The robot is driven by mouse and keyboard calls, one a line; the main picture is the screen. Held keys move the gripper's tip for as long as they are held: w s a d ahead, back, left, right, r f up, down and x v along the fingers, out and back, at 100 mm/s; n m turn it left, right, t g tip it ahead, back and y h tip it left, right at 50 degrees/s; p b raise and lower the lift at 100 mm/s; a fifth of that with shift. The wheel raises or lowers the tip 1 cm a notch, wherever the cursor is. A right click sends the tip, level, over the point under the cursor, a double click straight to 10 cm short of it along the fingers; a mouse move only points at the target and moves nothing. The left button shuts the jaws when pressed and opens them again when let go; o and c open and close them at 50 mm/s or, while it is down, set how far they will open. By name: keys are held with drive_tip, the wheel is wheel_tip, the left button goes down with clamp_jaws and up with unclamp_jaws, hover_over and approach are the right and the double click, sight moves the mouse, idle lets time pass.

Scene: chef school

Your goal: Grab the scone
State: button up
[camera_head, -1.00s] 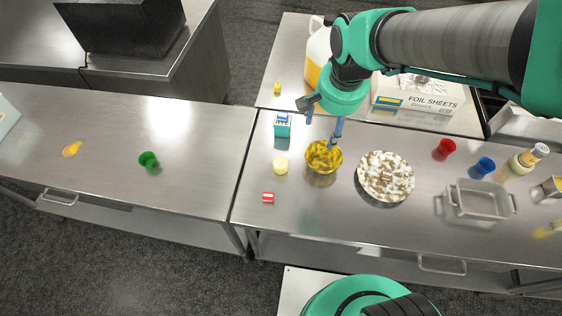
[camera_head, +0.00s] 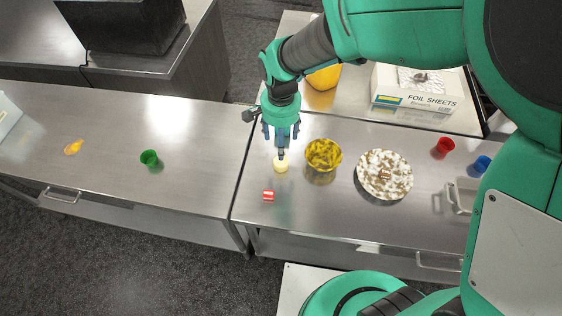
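A small pale yellow round piece (camera_head: 281,166) on the steel counter is the likeliest scone, though its kind is hard to make out at this size. My gripper (camera_head: 281,152) points down over it, and its lower tip overlaps the piece's far edge in the picture. I cannot tell whether the tip touches it or hangs above it. The finger spread is too small to judge. Nothing is seen lifted.
A yellow patterned bowl (camera_head: 323,153) stands close to the right, with a speckled plate (camera_head: 385,188) beyond. A small red-and-white item (camera_head: 268,195) lies nearer. A green cup (camera_head: 149,158) and an orange-yellow item (camera_head: 73,147) are on the left counter.

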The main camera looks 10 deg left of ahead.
sight(281, 164)
drive_tip(key=shift+f, duration=0.1)
wheel_tip(281, 164, down, 8)
drive_tip(key=shift+r+b, duration=0.1)
drive_tip(key=shift+b, duration=0.4)
drive_tip(key=shift+f, duration=0.3)
drive_tip(key=shift+w+a+f+b, duration=0.15)
drive_tip(key=shift+f+b, duration=0.3)
drive_tip(key=shift+f, duration=2.15)
drive_tip(key=c, duration=1.2)
